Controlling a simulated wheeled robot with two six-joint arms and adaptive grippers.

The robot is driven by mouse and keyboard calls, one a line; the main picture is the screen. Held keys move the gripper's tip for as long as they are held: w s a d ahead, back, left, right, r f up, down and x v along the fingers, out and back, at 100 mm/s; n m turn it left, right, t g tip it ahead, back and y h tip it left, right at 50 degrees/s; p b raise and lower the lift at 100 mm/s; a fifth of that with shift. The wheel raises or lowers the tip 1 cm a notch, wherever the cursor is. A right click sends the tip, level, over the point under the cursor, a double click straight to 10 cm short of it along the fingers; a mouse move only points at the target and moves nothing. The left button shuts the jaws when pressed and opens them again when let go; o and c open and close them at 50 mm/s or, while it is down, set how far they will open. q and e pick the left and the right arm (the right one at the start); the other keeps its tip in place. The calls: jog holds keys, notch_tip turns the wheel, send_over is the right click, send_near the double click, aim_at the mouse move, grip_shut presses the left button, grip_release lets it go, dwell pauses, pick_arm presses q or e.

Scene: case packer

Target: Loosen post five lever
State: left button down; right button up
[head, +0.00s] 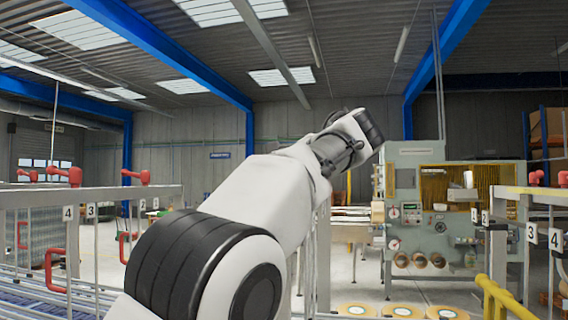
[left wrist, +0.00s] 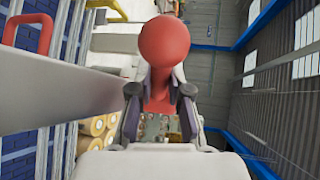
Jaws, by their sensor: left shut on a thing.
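In the left wrist view a red lever (left wrist: 165,45) with a round ball end stands between the two dark fingers of my left gripper (left wrist: 160,97). The fingers are shut on the lever just below its ball. No number shows on its post, so I cannot tell from the label which post it is. In the head view my left arm reaches up across the middle, and its wrist hides the fingers and the held lever. My right gripper is not in view.
Numbered posts with red levers (head: 66,174) line the left rail (head: 100,194); more red levers (head: 538,178) stand at the right. A grey-green machine (head: 425,215) stands behind my arm. A grey bar (left wrist: 60,90) runs close beside the gripper in the wrist view.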

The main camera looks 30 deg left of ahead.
pick_arm(q)
jog(key=shift+d+r+n+g, duration=0.1)
jog(key=shift+d+n+g, duration=0.05)
jog(key=shift+n+g, duration=0.2)
jog(key=shift+y, duration=0.3)
jog(key=c, duration=1.1)
grip_release()
jog(key=shift+w+a+f, duration=0.25)
jog(key=v, duration=1.2)
jog(key=shift+w+a, duration=0.1)
